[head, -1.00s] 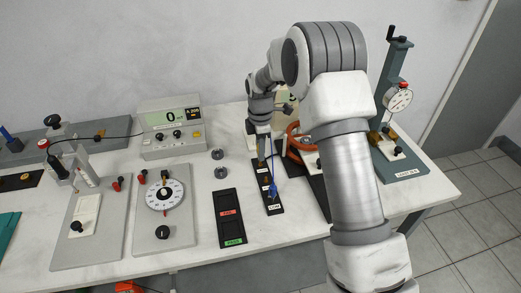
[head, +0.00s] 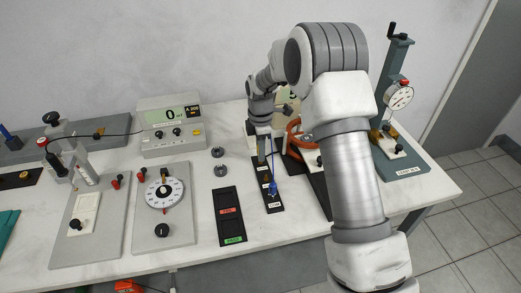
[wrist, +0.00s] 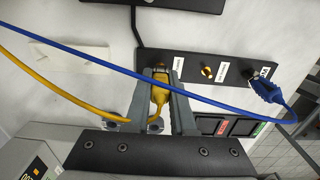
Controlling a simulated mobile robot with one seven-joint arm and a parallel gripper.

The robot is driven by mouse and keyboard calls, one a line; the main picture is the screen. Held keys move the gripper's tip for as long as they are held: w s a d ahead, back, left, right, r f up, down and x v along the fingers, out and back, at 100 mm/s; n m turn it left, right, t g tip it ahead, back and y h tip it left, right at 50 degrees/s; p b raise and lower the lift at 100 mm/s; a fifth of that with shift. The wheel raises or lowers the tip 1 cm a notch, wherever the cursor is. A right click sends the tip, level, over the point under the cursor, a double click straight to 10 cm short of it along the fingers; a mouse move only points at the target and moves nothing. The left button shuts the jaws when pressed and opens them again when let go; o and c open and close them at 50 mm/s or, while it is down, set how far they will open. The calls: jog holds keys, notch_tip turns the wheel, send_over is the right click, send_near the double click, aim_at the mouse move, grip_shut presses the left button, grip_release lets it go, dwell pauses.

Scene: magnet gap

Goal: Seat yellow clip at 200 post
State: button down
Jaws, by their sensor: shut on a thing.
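My gripper (wrist: 163,80) is shut on the yellow clip (wrist: 159,95), which sits between its two fingers with a yellow cable running off to the left. The clip's tip is at the left end of the black post strip (wrist: 236,77) in the wrist view; whether it touches or sits on a post there is hidden. A bare brass post (wrist: 207,72) stands mid-strip. A blue clip (wrist: 264,89) is at the other end, by the COM label in the head view (head: 275,207). The small label beside the yellow clip is unreadable. In the head view my gripper (head: 263,152) is over the strip's far end.
A blue cable (wrist: 130,76) crosses close to my fingers. A black tray with red and green labels (head: 230,217) lies left of the strip. An orange ring (head: 294,130) stands close on the right. A meter (head: 170,125) stands at the back.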

jog(key=shift+f+b, duration=0.35)
jog(key=shift+f, duration=0.35)
jog(key=shift+f, duration=0.2)
jog(key=c, duration=0.7)
grip_release()
jog(key=shift+r, duration=0.15)
notch_tip(320, 180, up, 17)
jog(key=shift+r+p, duration=0.15)
jog(key=shift+p, duration=0.85)
jog(key=shift+r, duration=0.1)
